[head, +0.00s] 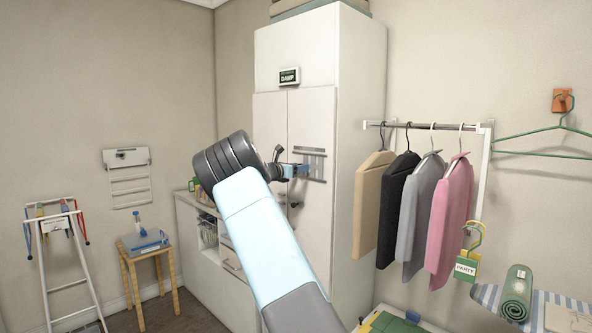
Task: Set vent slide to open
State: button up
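A slatted vent panel (314,154) is set in the right door of the tall white cabinet (297,52). My gripper (296,170) is small in the head view, at the left edge of this vent. Its tip overlaps the vent's left side in the picture. I cannot tell whether it touches the slide, or whether the fingers are open or shut. The slide's handle is not clearly visible. It may be hidden by the gripper, and the slide's position cannot be read.
A small display reading "DAMP" (289,76) is above the doors. Clothes on a rail (432,127) hang right of the cabinet. A low white cabinet (205,250) and a wooden stool (150,255) stand left. A green towel roll (517,293) lies at lower right.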

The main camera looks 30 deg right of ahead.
grip_shut()
jog(key=shift+a, duration=0.1)
dwell(0.4)
jog(key=shift+s+d, duration=0.4)
jog(key=shift+s, duration=0.25)
jog(key=shift+s+d, duration=0.35)
jog(key=shift+s, duration=0.25)
jog(key=shift+d+f, duration=0.1)
jog(key=shift+d, duration=0.15)
jog(key=shift+o, duration=0.5)
grip_release()
jog(key=shift+a, duration=0.5)
jog(key=v, duration=1.3)
jog(key=shift+a, duration=0.3)
